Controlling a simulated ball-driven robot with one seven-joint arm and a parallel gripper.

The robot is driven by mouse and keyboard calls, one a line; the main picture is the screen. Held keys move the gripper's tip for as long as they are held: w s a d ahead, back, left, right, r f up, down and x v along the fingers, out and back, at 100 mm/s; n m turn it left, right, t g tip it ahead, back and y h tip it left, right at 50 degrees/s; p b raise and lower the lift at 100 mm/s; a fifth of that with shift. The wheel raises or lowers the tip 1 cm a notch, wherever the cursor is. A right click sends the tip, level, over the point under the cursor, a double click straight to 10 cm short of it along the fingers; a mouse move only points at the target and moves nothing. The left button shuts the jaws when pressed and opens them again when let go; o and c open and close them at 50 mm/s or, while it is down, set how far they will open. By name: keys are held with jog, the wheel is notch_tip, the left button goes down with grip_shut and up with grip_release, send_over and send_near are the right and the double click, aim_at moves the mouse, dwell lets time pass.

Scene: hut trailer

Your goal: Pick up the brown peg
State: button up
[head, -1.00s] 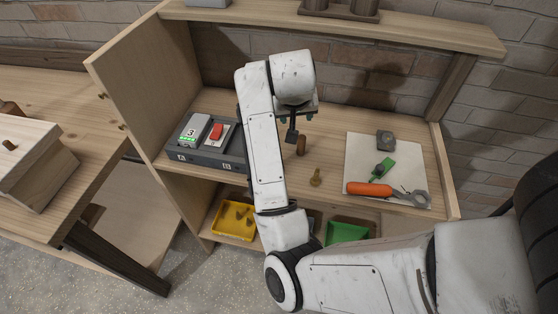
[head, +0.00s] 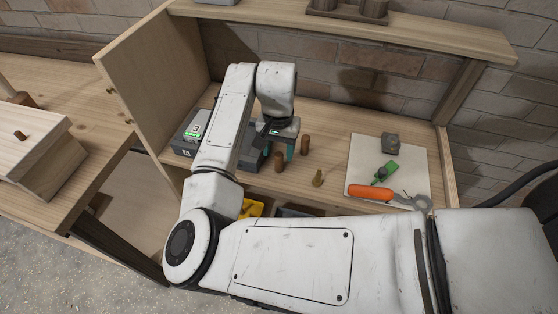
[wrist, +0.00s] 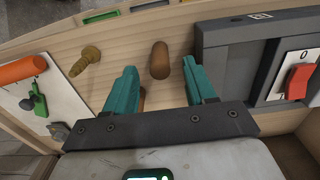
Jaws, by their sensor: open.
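Two brown pegs stand upright on the shelf board. The front brown peg (head: 279,162) is just in front of my gripper (head: 279,148); the back brown peg (head: 305,145) is to its right. In the wrist view, the front peg (wrist: 159,60) shows between the teal fingertips of my open gripper (wrist: 159,68), with space on both sides. A bit of brown, likely the back peg (wrist: 142,100), is mostly hidden behind the left finger. I cannot tell the height of my fingertips over the board. Nothing is held.
A grey switch box (wrist: 228,50) with a red switch (wrist: 298,80) is close beside my gripper. A white board (head: 360,152) at right carries an orange-handled tool (head: 370,191), a green piece and a grey block.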

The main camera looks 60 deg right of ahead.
aim_at(279, 162)
jog(key=shift+d+f+p, duration=0.15)
jog(key=shift+f+p, duration=0.6)
jog(key=shift+f, duration=2.15)
jog(key=shift+c, duration=0.4)
grip_shut()
